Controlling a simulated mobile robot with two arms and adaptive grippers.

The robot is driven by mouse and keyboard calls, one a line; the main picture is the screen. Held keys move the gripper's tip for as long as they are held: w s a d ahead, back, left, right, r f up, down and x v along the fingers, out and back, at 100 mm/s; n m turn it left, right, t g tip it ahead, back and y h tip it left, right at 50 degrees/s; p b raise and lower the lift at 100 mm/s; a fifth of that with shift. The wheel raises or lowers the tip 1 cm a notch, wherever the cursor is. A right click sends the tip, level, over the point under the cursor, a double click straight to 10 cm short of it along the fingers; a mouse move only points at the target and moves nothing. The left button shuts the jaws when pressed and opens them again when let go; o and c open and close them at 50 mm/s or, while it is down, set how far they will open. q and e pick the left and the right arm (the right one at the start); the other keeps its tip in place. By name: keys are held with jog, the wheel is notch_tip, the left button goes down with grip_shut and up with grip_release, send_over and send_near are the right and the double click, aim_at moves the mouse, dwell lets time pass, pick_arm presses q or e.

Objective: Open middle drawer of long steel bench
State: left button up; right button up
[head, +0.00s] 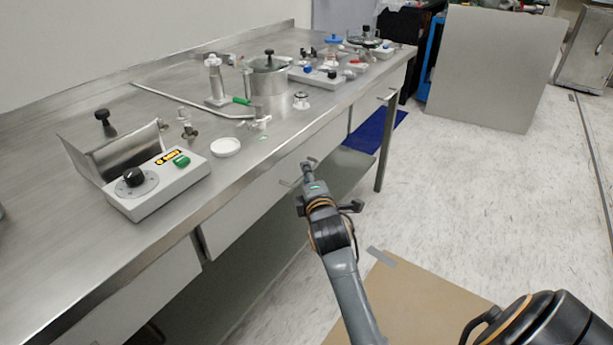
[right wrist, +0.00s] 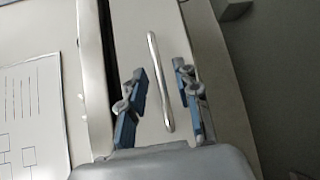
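The long steel bench (head: 75,240) runs along the wall at the left in the head view. Its middle drawer (head: 250,205) is a pale front under the top and looks shut. In the right wrist view the drawer front (right wrist: 135,30) has a slim metal bar handle (right wrist: 152,55). My right gripper (head: 303,174) is at the drawer front in the head view. In the right wrist view the right gripper (right wrist: 160,72) is open, with one blue-padded finger on each side of the handle. Neither finger clearly touches it. My left gripper is not in view.
A control box (head: 160,185), a metal pot (head: 268,82) and several small instruments stand on the bench top. Another drawer (head: 370,108) is farther along. A lower shelf (head: 345,165) lies under the bench. A grey panel (head: 495,65) stands beyond; the floor (head: 460,170) between is clear.

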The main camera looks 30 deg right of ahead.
jog(key=shift+x, duration=0.9)
jog(key=shift+c, duration=0.4)
grip_shut()
